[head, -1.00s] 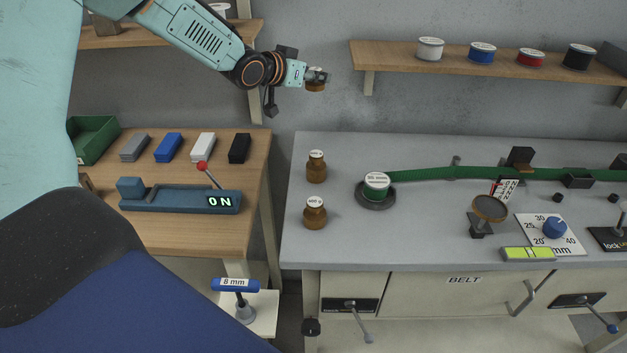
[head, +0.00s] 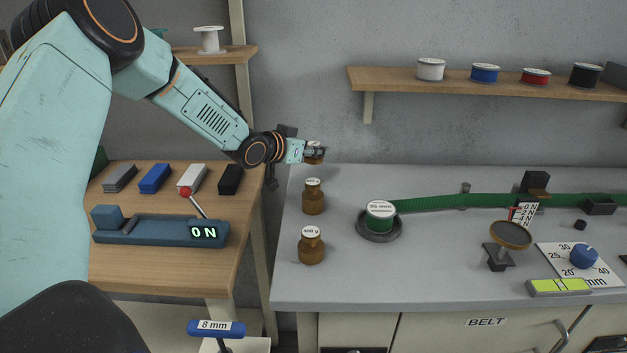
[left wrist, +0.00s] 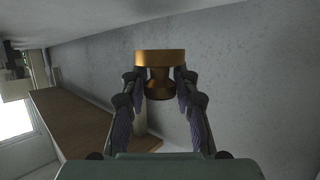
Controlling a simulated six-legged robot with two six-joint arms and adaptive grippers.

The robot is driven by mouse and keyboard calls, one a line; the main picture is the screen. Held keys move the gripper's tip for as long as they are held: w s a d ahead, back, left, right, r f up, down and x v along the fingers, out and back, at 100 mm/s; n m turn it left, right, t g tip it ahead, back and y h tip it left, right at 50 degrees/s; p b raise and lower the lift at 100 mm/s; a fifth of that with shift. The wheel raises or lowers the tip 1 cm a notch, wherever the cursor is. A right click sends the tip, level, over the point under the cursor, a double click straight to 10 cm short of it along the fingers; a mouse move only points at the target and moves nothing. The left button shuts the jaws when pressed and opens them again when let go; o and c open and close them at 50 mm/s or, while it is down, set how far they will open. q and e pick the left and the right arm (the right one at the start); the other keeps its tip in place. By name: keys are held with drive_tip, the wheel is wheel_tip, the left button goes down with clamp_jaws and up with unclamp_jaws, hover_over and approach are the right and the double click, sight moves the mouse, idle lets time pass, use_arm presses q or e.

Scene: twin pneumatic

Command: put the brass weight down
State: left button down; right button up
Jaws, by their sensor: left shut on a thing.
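My left gripper (head: 317,153) is shut on a brass weight (head: 313,158), near the back edge of the grey bench (head: 400,280). In the left wrist view the brass weight (left wrist: 160,74) sits between both fingers, its broad disc at the top and its narrower part gripped below. Two more brass weights stand upright on the bench: one behind (head: 313,197), one in front (head: 311,246). The held weight appears above the rear one in the head view; whether its base touches the bench cannot be told. My right gripper is not in view.
A green spool (head: 380,213) in a dark dish feeds a green belt (head: 450,203) to the right. A round pad on a stand (head: 510,236) is further right. A wooden table (head: 170,270) with a lever box (head: 160,230) is left. A shelf (head: 480,83) hangs above.

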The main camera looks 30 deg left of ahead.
use_arm(q)
drive_tip(key=shift+f, duration=0.45)
wheel_tip(320, 180, down, 4)
drive_tip(key=shift+w+d+r+b, duration=0.15)
drive_tip(key=shift+b, duration=0.35)
drive_tip(key=shift+f, duration=0.25)
drive_tip(key=shift+a+r, duration=0.15)
drive_tip(key=shift+a, duration=0.05)
drive_tip(key=shift+d, duration=0.1)
drive_tip(key=c, duration=1.2)
unclamp_jaws()
drive_tip(key=shift+f, duration=0.2)
drive_tip(key=shift+o, duration=0.9)
drive_tip(key=shift+r, duration=0.1)
